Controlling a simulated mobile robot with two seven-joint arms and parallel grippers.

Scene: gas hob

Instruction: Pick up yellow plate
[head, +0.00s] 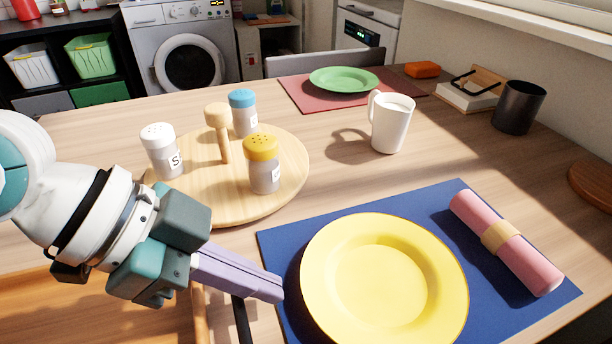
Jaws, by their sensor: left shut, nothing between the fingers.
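The yellow plate (383,281) lies on a blue placemat (463,199) at the front of the table, right of centre. Its lower edge is close to the bottom of the view. My left gripper (278,291) comes in from the left with its lilac fingers shut and empty. In the picture its fingertips are just left of the plate's left rim. I cannot tell whether they touch the rim or are above it. My right gripper is not in view.
A pink rolled napkin (471,215) lies right of the plate. A round wooden board (290,192) holds several shakers behind my gripper. A white mug (391,124) stands behind the placemat. A wooden tray (40,306) is at front left. A green plate (344,79) lies far back.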

